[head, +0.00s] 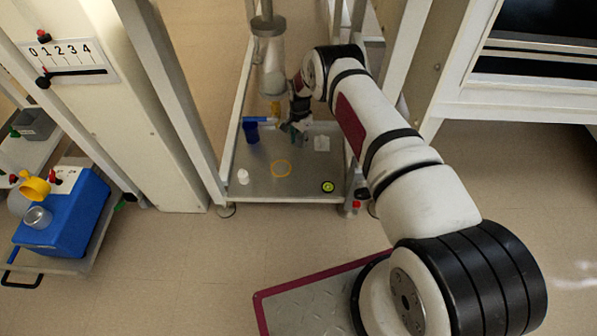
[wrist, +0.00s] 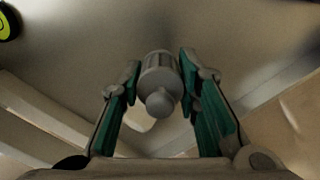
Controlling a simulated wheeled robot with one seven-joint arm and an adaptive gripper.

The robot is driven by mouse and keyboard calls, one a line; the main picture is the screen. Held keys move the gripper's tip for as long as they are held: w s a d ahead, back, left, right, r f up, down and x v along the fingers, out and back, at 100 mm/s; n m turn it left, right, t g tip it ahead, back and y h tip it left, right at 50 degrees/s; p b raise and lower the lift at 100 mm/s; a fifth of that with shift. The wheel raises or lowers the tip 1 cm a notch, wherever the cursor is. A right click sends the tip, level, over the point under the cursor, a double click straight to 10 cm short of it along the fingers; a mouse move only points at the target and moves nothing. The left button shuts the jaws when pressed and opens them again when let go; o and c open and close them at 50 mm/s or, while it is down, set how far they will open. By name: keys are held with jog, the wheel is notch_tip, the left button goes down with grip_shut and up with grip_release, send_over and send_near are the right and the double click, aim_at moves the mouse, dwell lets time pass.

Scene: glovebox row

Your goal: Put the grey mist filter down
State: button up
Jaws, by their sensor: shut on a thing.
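My gripper (wrist: 160,75) is shut on the grey mist filter (wrist: 160,85), a ribbed grey cylinder with a rounded knob facing the wrist camera. The teal-lined fingers stand on both sides of it. In the head view my gripper (head: 298,128) is low over the back part of a grey metal shelf (head: 262,186) inside a frame. The filter is too small and covered to make out there. I cannot tell whether the filter touches the shelf.
A clear cylinder (head: 271,72) hangs close left of my gripper. Frame posts flank the shelf; its front middle is mostly clear.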

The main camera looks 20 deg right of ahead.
jog(key=b, duration=0.1)
send_over(299, 179)
jog(key=shift+f+b, duration=1.3)
jog(key=shift+f, duration=0.45)
jog(key=shift+f, duration=0.15)
jog(key=o, duration=1)
jog(key=shift+o, duration=0.2)
notch_tip(299, 179, up, 8)
jog(key=p, duration=0.3)
jog(key=shift+s+f, duration=0.1)
